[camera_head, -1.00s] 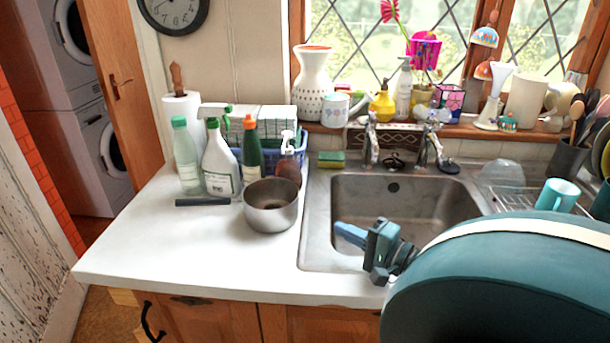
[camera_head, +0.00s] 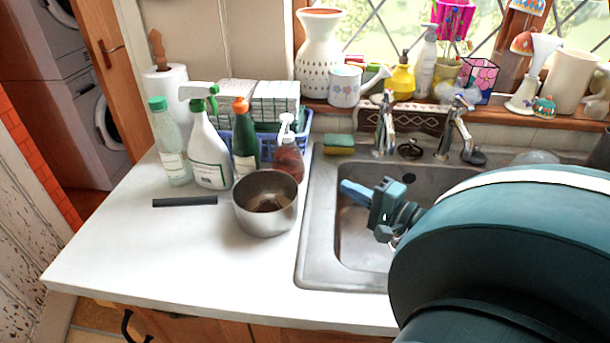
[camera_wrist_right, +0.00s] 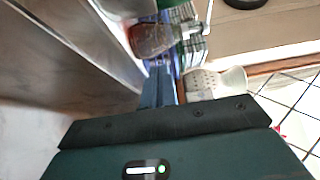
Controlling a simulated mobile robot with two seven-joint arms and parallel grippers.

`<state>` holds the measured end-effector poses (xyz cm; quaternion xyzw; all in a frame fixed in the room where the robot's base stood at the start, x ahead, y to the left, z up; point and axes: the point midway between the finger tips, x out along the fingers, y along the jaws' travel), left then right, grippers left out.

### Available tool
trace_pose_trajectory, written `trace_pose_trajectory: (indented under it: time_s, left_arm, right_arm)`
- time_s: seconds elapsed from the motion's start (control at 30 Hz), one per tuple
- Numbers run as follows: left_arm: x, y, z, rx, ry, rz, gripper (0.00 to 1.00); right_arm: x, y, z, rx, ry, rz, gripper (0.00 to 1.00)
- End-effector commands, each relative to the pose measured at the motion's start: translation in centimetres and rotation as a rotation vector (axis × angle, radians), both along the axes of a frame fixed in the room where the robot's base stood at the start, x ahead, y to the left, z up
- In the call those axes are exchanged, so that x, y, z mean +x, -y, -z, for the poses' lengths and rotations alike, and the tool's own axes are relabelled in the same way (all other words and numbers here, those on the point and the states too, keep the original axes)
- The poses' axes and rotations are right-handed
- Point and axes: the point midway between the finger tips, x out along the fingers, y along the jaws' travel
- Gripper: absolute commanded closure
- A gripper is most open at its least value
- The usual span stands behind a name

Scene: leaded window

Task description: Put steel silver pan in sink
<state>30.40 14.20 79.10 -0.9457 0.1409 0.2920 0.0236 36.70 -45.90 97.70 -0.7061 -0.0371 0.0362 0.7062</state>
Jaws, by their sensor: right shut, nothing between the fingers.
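The steel silver pan (camera_head: 265,218) stands upright on the white counter, just left of the sink, and looks empty apart from a brownish reflection inside. A dark bar (camera_head: 185,202), which may be its handle, lies to its left. The steel sink (camera_head: 318,262) is right of the pan, its basin partly hidden by my right arm. My right gripper (camera_head: 354,190) is shut and empty above the basin, right of the pan and apart from it. In the right wrist view its fingers (camera_wrist_right: 158,86) are together. My left gripper is not in view.
Spray and soap bottles (camera_head: 209,150) and a blue basket (camera_head: 305,125) stand close behind the pan. A sponge (camera_head: 339,144) and the taps (camera_head: 384,125) are behind the basin. The counter front (camera_head: 190,265) is clear.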

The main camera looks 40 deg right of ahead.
Motion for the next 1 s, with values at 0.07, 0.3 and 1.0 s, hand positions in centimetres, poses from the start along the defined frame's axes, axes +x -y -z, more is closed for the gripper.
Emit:
trace_pose_trajectory:
  time_s: [0.07,0.3,1.0]
  left_arm:
    - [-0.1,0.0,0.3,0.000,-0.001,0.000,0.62]
    - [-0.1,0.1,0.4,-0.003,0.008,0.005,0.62]
    - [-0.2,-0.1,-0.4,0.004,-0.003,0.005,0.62]
  right_arm:
    - [1.0,-0.1,0.0,0.000,0.003,-0.001,1.00]
    - [4.6,-0.5,-0.1,-0.001,0.006,-0.002,1.00]
    - [9.8,-4.6,-0.2,0.003,0.000,0.000,1.00]
